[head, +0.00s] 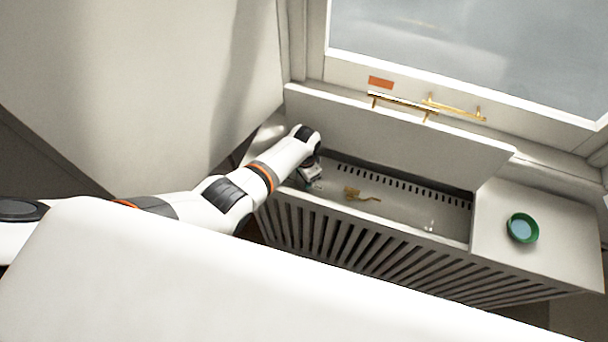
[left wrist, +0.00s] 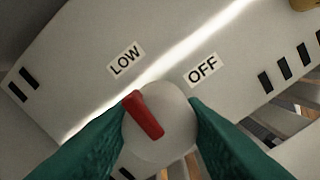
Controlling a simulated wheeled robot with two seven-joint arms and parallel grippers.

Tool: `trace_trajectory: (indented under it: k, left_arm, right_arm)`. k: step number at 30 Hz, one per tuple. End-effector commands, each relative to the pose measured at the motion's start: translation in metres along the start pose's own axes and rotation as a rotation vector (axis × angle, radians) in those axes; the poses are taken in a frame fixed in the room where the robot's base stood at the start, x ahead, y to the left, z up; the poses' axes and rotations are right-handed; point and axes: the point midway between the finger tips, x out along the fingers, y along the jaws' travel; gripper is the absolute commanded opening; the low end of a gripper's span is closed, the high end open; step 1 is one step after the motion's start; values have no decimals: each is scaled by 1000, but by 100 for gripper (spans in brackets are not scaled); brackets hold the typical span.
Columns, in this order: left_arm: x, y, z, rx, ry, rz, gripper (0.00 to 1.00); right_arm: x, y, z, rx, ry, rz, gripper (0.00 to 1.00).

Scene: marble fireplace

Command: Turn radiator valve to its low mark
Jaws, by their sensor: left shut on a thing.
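The radiator valve is a round white knob (left wrist: 175,118) with a red pointer bar (left wrist: 143,115), seen in the left wrist view. A LOW label (left wrist: 125,60) and an OFF label (left wrist: 203,70) are on the pale surface above it. The red bar's upper end leans up and left, toward the side of the LOW label. My left gripper (left wrist: 160,125) has its green fingers on both sides of the knob, shut on it. In the head view my left gripper (head: 311,176) reaches into the open left end of the radiator cover (head: 390,212); the valve itself is hidden there. My right gripper is not in view.
The cover's lid (head: 400,135) is raised behind the opening. A small brass object (head: 352,193) lies inside the recess. A green-rimmed round dish (head: 522,228) sits on the cover's right top. A window with brass handles (head: 403,104) is behind.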

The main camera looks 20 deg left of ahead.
Motion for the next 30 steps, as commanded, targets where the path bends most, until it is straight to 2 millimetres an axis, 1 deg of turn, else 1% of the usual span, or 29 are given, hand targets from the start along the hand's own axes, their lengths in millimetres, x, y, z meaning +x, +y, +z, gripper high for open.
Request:
trace_trajectory:
  k: [6, 17, 18, 20, 21, 22, 30]
  left_arm:
    - [0, -1, 1, -33, -2, -1, 14]
    - [0, 0, 1, -36, -2, 0, 14]
    - [0, 0, 1, -36, -2, 0, 39]
    - [0, 0, 1, -35, -2, 0, 49]
    - [0, 0, 1, -35, -1, 0, 55]
    - [0, 0, 0, -35, -1, 0, 59]
    - [-1, 0, 0, -35, -1, 0, 59]
  right_arm:
    - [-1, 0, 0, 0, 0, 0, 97]
    - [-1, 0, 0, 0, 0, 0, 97]
    - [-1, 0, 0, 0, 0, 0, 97]
    - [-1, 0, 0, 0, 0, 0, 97]
    - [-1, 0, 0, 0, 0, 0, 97]
    - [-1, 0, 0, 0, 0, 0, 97]
    - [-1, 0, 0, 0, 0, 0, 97]
